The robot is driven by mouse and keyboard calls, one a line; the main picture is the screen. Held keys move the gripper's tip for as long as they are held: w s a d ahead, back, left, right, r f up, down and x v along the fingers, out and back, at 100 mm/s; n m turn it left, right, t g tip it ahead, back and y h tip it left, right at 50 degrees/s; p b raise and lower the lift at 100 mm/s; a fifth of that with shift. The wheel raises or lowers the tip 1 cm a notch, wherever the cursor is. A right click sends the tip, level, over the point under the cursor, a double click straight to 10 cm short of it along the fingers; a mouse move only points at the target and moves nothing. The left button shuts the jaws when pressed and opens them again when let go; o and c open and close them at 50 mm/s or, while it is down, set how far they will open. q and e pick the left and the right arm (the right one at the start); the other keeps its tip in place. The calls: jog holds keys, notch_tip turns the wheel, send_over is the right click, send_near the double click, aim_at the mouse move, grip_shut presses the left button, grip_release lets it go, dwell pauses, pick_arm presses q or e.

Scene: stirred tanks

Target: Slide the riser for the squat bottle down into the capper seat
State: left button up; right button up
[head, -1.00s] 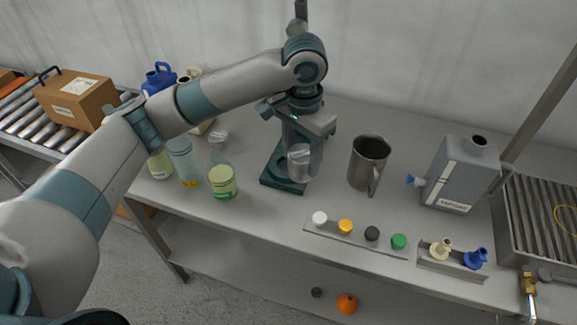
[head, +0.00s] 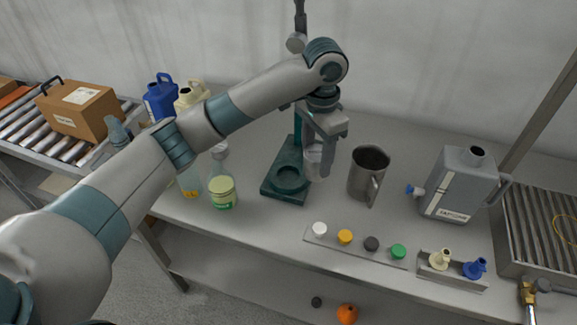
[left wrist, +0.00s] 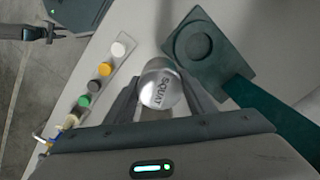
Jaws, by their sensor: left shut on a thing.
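The riser for the squat bottle (head: 313,161) is a pale grey cylinder. Its top reads SQUAT in the left wrist view (left wrist: 161,89). My left gripper (head: 320,158) is shut on it, with a finger on each side, and holds it to the right of the capper seat. The seat is a round recess in the dark green capper base (head: 290,179), empty in the left wrist view (left wrist: 194,46). The riser is apart from the recess; its height above the table is hard to tell. A dark part at the upper left of the wrist view may be my right gripper (left wrist: 52,32).
A steel jug (head: 367,174) stands close right of the riser. A strip of caps (head: 356,243) lies along the front edge. Bottles (head: 222,190) stand left of the capper; a grey canister (head: 460,185) stands right. The capper's column rises behind the seat.

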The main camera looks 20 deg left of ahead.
pick_arm(q)
jog(key=w+a+f+p, duration=0.2)
jog(key=w+a+f, duration=0.3)
jog(key=a, duration=0.3)
jog(key=shift+a+f+p, duration=0.2)
jog(key=shift+f+p, duration=0.15)
jog(key=shift+p, duration=0.05)
jog(key=shift+f+p, duration=0.5)
jog(key=shift+f, duration=0.15)
notch_tip(320, 180, down, 2)
jog(key=shift+p, duration=0.4)
jog(key=shift+f, duration=0.35)
